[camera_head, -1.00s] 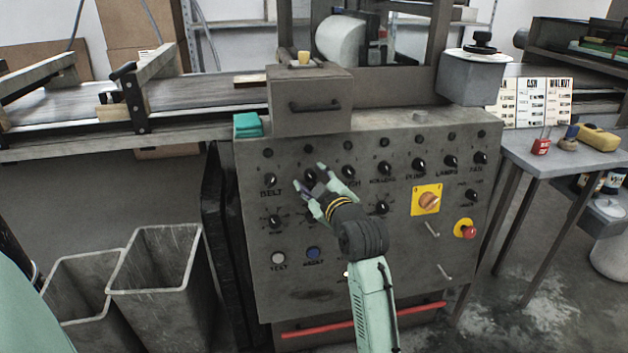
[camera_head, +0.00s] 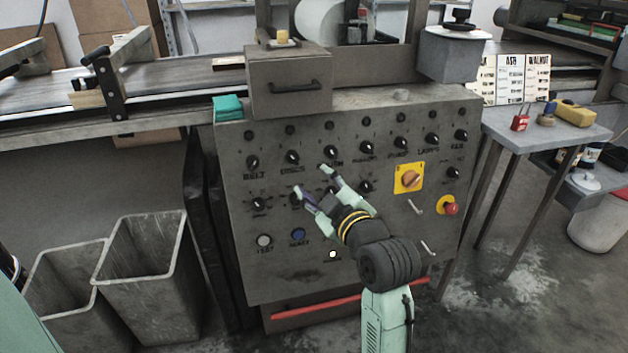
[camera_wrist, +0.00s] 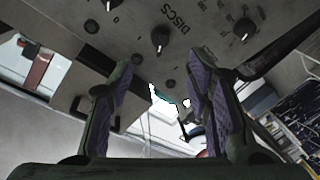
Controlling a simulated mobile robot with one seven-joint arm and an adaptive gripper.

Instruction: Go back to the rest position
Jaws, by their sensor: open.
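My gripper (camera_head: 312,180) is open and empty in front of the grey control panel (camera_head: 345,260), pointing up and left. In the head view its fingers cover part of the middle row of knobs. In the wrist view the two purple-padded fingers (camera_wrist: 165,105) stand wide apart with nothing between them. The panel's black knobs show beyond them, among them the knob by the DISCS label (camera_wrist: 160,37). That DISCS knob is also uncovered in the head view (camera_head: 292,157).
Two grey bins (camera_head: 150,277) stand at the left. A side table (camera_head: 545,125) with a red padlock (camera_head: 520,122) and a yellow tool stands at the right. A yellow switch plate (camera_head: 409,178) and a red stop button (camera_head: 451,208) sit on the panel. A conveyor (camera_head: 60,95) runs behind.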

